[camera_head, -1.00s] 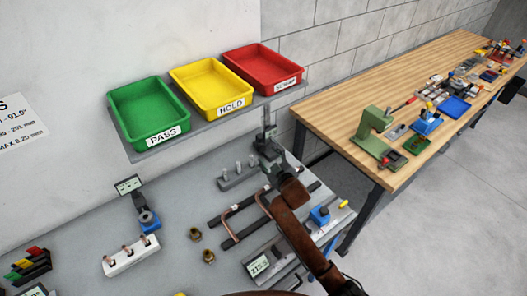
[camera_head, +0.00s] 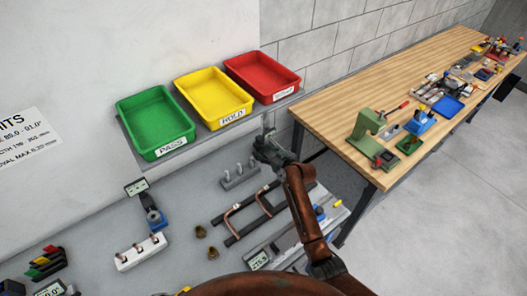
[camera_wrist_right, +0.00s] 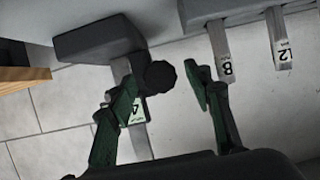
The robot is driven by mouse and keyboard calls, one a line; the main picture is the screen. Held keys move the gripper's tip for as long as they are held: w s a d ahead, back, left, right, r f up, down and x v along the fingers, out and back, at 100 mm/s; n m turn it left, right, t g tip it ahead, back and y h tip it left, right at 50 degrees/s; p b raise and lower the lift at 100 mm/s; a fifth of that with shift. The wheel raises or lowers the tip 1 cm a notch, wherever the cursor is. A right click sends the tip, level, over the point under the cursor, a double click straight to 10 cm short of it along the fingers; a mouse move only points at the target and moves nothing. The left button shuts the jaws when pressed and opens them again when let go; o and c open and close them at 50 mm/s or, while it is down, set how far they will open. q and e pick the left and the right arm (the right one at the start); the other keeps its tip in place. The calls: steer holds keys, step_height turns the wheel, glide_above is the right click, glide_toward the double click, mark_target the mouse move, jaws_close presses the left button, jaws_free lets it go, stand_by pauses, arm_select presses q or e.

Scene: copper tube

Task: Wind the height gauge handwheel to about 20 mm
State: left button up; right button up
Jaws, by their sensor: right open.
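The height gauge stands at the back of the grey bench, and its upright (camera_head: 268,124) shows behind my right gripper (camera_head: 262,145) in the head view. In the right wrist view its heavy grey base (camera_wrist_right: 95,38) is upper left, with a pale display (camera_wrist_right: 137,108) below. A round black handwheel (camera_wrist_right: 160,74) sticks out towards the camera. My right gripper (camera_wrist_right: 162,80) is open, its green-padded fingers on either side of the handwheel in the picture. Contact cannot be told. The display shows partly, and I cannot read a full value. My left gripper is not in view.
A pin rack (camera_head: 240,178) stands left of the gauge; its labelled pins (camera_wrist_right: 228,68) show in the wrist view. Copper tubes on a dark rack (camera_head: 228,226) lie in front. Green (camera_head: 155,125), yellow and red trays sit on a shelf behind. A wooden table (camera_head: 330,110) stands right.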

steer(key=shift+w+a+f, duration=0.3)
steer(key=shift+w, duration=0.25)
steer(key=shift+c, duration=0.2)
